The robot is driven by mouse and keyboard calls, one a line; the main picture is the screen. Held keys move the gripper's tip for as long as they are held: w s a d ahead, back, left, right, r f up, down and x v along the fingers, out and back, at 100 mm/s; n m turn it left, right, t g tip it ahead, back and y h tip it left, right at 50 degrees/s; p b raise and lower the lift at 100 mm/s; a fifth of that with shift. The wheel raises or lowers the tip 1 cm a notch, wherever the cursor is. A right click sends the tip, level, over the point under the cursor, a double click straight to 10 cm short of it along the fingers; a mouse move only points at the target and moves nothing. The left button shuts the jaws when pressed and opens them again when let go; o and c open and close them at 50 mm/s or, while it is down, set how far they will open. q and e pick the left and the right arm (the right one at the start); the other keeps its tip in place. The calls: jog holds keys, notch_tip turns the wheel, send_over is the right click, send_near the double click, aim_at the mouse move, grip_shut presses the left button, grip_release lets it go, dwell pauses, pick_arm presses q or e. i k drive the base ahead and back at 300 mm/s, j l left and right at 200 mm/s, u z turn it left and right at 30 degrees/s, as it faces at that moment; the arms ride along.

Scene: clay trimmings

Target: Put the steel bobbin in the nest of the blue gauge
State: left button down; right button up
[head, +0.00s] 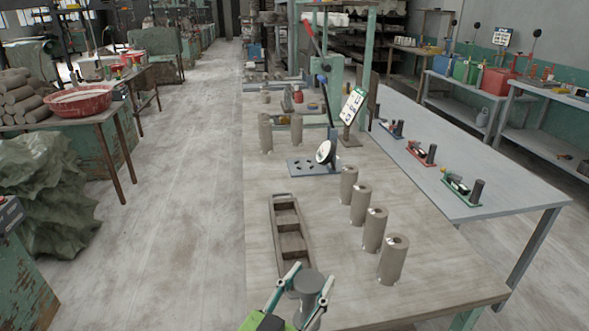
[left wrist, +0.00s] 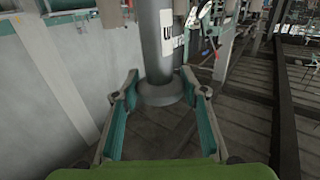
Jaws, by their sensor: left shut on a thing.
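My left gripper (head: 312,276) is shut on the steel bobbin (head: 308,284), a grey spool with a round flange on top, at the near edge of the wooden bench. In the left wrist view the bobbin (left wrist: 159,45) stands between the two fingers, with a wide flange at its lower end. The blue gauge (head: 390,129) is small and far off, on the grey table at the right, the farthest of three similar gauges. Its nest is too small to make out. My right gripper is in neither view.
A red gauge (head: 422,154) and a green gauge (head: 462,191) stand nearer on the grey table (head: 425,118). On the wooden bench are a long brown compartment tray (head: 274,233), several clay cylinders (head: 393,260) and a dial stand (head: 326,153). The floor at left has free room.

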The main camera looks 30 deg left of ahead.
aim_at(304, 166)
jog(key=j+z, duration=0.15)
jog(key=j, duration=0.35)
jog(key=k+j+z, duration=0.1)
jog(key=j, duration=0.4)
jog(key=j+z, duration=0.15)
jog(key=j, duration=0.35)
jog(key=k+j+z, duration=0.1)
jog(key=j, duration=0.35)
jog(key=k+j+z, duration=0.15)
jog(key=j, duration=0.35)
jog(key=i+j+z, duration=0.1)
jog(key=j, duration=0.25)
jog(key=i+j, duration=0.25)
jog(key=j, duration=0.15)
jog(key=i+j+z, duration=0.15)
jog(key=j, duration=0.2)
jog(key=i+j+z, duration=0.1)
jog(key=j, duration=0.25)
jog(key=i+j, duration=0.15)
jog(key=j, duration=0.25)
jog(key=i+j+z, duration=0.1)
jog(key=i+j, duration=0.15)
